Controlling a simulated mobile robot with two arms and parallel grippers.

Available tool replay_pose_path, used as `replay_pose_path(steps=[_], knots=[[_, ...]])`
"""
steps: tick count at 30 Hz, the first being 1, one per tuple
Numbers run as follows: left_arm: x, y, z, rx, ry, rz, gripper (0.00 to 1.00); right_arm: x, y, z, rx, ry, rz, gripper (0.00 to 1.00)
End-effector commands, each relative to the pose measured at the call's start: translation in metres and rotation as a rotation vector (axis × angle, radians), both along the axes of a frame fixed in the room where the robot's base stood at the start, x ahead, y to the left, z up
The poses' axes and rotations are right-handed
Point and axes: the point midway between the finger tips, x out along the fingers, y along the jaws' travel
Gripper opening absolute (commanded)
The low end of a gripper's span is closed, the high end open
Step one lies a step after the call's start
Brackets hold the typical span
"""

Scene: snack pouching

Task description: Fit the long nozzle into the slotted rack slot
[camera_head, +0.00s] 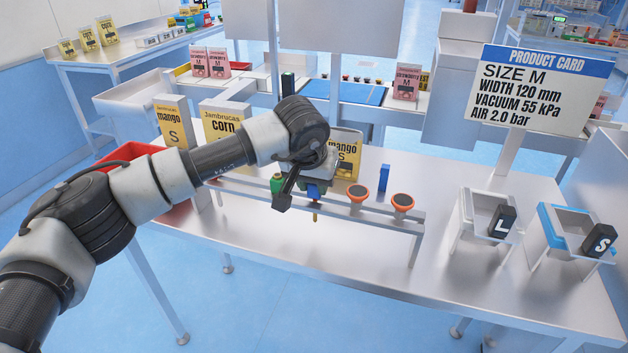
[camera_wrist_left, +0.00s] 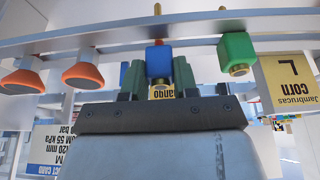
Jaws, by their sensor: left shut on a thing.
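My left gripper (camera_head: 312,181) is shut on a blue-bodied nozzle (camera_head: 314,190) with a thin brass tip, at the slotted rack (camera_head: 335,202). The rack is a long raised metal rail. In the left wrist view the blue nozzle (camera_wrist_left: 158,59) sits between the dark fingertips (camera_wrist_left: 158,72), against the rack rail (camera_wrist_left: 110,38). The tip points down in the head view; whether it is in a slot or in front of the rail cannot be told. A green nozzle (camera_head: 277,183) is just left of it on the rack, also shown in the left wrist view (camera_wrist_left: 237,52). My right gripper is not in view.
Two orange suction cups (camera_head: 357,192) (camera_head: 403,201) sit on the rack to the right. A blue block (camera_head: 383,177) stands behind it. Snack pouches (camera_head: 227,122) stand behind my arm. Bins marked L (camera_head: 468,213) and S (camera_head: 551,225) stand right. The table front is clear.

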Motion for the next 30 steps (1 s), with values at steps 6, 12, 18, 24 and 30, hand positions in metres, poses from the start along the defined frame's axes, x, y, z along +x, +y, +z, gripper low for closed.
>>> replay_pose_path(steps=[6,12,18,24,30], knots=[[0.000,0.000,-0.007,0.000,0.000,0.000,0.06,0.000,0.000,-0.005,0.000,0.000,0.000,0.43],[0.000,0.000,-0.009,-0.001,-0.001,0.000,0.35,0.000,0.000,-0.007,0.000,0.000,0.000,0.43],[0.000,0.000,-0.009,0.000,0.000,0.000,0.59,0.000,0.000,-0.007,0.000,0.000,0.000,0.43],[0.000,0.000,-0.009,0.000,0.000,0.000,0.59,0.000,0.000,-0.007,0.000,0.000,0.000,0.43],[-0.005,0.002,0.007,-0.001,-0.004,-0.001,0.59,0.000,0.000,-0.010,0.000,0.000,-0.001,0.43]])
